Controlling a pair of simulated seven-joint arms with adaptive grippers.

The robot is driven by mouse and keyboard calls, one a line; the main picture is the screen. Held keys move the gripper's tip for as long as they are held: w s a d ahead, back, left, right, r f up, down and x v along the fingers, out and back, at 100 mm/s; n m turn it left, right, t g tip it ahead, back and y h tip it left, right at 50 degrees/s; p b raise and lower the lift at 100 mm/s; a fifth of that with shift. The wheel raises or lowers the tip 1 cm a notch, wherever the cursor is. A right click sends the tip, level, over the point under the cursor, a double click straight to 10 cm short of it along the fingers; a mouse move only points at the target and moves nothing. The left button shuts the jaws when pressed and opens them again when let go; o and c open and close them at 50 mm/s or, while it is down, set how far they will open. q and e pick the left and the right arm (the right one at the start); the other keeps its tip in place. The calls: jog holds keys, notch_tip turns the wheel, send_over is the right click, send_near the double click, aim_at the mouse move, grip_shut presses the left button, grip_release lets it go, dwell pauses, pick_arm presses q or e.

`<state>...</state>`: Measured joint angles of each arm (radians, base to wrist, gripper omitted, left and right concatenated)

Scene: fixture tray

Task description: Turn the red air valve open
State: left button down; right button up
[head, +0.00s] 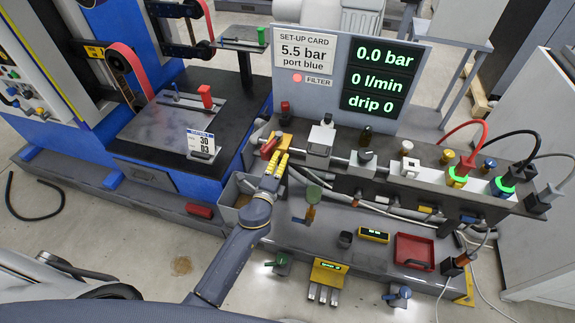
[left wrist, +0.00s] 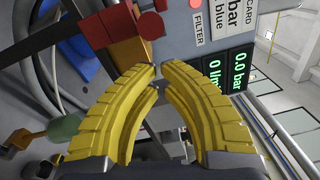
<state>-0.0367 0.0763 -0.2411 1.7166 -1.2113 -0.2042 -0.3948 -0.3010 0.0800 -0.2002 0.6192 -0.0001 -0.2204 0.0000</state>
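The red air valve (head: 267,146) is at the left end of the pipe row in the head view, by an orange block. Its red handle shows in the left wrist view (left wrist: 131,52), just beyond my fingertips. My left gripper (head: 279,155) has yellow fingers, close beside the valve. In the left wrist view its fingertips (left wrist: 157,70) nearly meet, with nothing seen between them. I cannot tell whether they touch the handle. The display (head: 380,77) reads 0.0 bar, 0 l/min and drip 0. My right gripper is not in view.
A set-up card (head: 304,51) reads 5.5 bar, port blue. Regulators and green-ringed ports (head: 458,181) with hoses line the fixture to the right. A red tray (head: 414,252) and a yellow meter (head: 374,235) sit on the lower shelf. A blue machine stands left.

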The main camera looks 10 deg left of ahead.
aim_at(264, 153)
pick_arm(q)
jog(key=shift+w+a+r, duration=0.15)
jog(key=shift+w+a, duration=0.05)
jog(key=shift+a, duration=0.45)
jog(key=shift+a, duration=1.15)
jog(key=shift+w+a, duration=0.2)
jog(key=shift+a, duration=1.1)
